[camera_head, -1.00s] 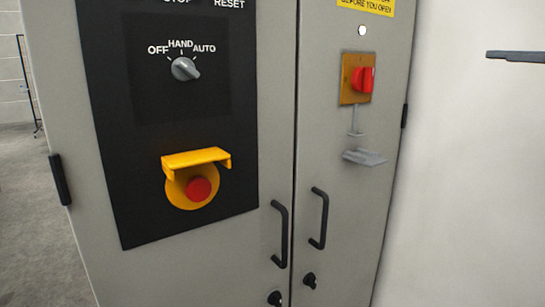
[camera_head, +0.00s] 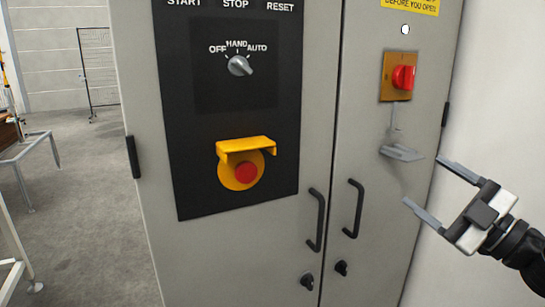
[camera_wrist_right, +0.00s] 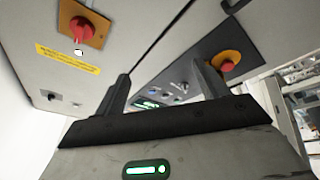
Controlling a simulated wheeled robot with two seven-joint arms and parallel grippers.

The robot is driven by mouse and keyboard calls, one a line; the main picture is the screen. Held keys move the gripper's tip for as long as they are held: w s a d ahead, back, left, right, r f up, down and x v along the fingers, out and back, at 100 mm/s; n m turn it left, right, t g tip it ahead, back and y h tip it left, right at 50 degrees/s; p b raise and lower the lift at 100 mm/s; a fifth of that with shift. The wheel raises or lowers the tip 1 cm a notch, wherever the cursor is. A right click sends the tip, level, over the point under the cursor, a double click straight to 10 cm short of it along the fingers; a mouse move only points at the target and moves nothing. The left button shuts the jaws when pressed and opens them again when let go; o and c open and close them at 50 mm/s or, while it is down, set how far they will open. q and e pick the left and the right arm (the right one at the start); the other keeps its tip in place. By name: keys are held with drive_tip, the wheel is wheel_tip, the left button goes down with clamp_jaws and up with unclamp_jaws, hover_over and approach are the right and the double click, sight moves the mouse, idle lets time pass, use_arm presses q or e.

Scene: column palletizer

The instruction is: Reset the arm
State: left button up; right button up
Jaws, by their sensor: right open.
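My right gripper (camera_head: 432,187) is at the right of the head view, in front of the cabinet's right side. Its two fingers are spread apart with nothing between them. In the right wrist view its fingers (camera_wrist_right: 163,85) point up toward the cabinet and are also apart. The grey cabinet (camera_head: 320,150) fills the middle of the head view. Its black panel (camera_head: 200,130) has a selector knob (camera_head: 239,66) and a red emergency button (camera_head: 246,173) under a yellow guard. My left gripper is not in view.
A red rotary switch (camera_head: 403,77) on an orange plate is on the right door, with a grey bracket (camera_head: 402,153) below. Black door handles (camera_head: 316,220) stick out. A metal-legged table (camera_head: 30,148) and open grey floor (camera_head: 85,215) are at left.

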drive_tip(key=s+a+f+m+g+h, duration=0.1)
drive_tip(key=s+a+f+m+h, duration=0.2)
drive_tip(key=f, duration=0.5)
drive_tip(key=s+a+f+m+h, duration=0.25)
drive_tip(key=f+m, duration=0.25)
drive_tip(key=f, duration=0.3)
drive_tip(key=s+a+f+m+g+h, duration=0.1)
drive_tip(key=s+a+f+m+h, duration=0.2)
drive_tip(key=f, duration=0.6)
use_arm(q)
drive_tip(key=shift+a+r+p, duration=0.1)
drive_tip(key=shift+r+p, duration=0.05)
drive_tip(key=shift+p, duration=0.45)
use_arm(e)
drive_tip(key=s+a+f+m+g, duration=0.4)
drive_tip(key=s+a+f, duration=0.3)
drive_tip(key=s+f, duration=0.2)
drive_tip(key=s+g, duration=0.1)
drive_tip(key=s, duration=0.1)
drive_tip(key=shift+s+a+f, duration=0.3)
drive_tip(key=shift+a+f, duration=0.05)
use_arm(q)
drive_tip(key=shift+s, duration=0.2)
